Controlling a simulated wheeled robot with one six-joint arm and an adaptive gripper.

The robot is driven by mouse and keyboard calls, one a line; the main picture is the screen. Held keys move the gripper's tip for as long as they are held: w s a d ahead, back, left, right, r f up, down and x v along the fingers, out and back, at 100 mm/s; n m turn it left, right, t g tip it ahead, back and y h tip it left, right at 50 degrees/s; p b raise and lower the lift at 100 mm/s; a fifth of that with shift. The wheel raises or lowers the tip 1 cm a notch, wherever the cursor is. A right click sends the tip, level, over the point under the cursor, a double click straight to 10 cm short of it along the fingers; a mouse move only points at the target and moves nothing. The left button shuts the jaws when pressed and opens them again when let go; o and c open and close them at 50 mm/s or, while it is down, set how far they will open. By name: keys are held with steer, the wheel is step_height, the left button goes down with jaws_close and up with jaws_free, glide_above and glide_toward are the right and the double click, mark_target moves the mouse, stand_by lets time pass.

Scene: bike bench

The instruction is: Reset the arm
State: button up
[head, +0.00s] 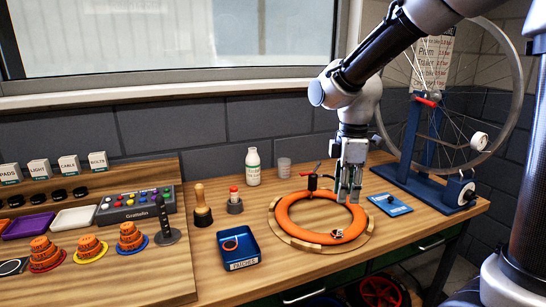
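My arm comes in from the upper right and bends down over the bench. My gripper (347,190) points down above the right part of an orange ring (290,224), which looks like a tyre or tube. The fingers look a little apart, with nothing visible between them, though they are small in the picture. The orange ring lies on a round wooden ring (318,246). A small black and red tool (312,181) stands at the ring's back edge, just left of my gripper. A small red and white item (337,234) lies on the ring's front right.
A wheel (455,95) in a blue stand (405,150) is at the right. A blue tray (238,248), white bottle (253,167), clear cup (284,168) and blue pad (390,204) surround the ring. Several orange stacks and trays fill the left. The bench front (200,285) has bare wood.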

steer(key=s+d+r+m+t, duration=0.2)
steer(key=s+d+r+m, duration=0.1)
steer(key=s+d+m, duration=0.4)
steer(key=s+d+r+m+t, duration=0.2)
steer(key=s+d+r+m, duration=0.2)
steer(key=s+d+m, duration=0.3)
steer(key=s+m, duration=0.2)
steer(key=s, duration=0.1)
steer(key=shift+s+d+r+m, duration=0.2)
steer(key=shift+d+r+m, duration=0.1)
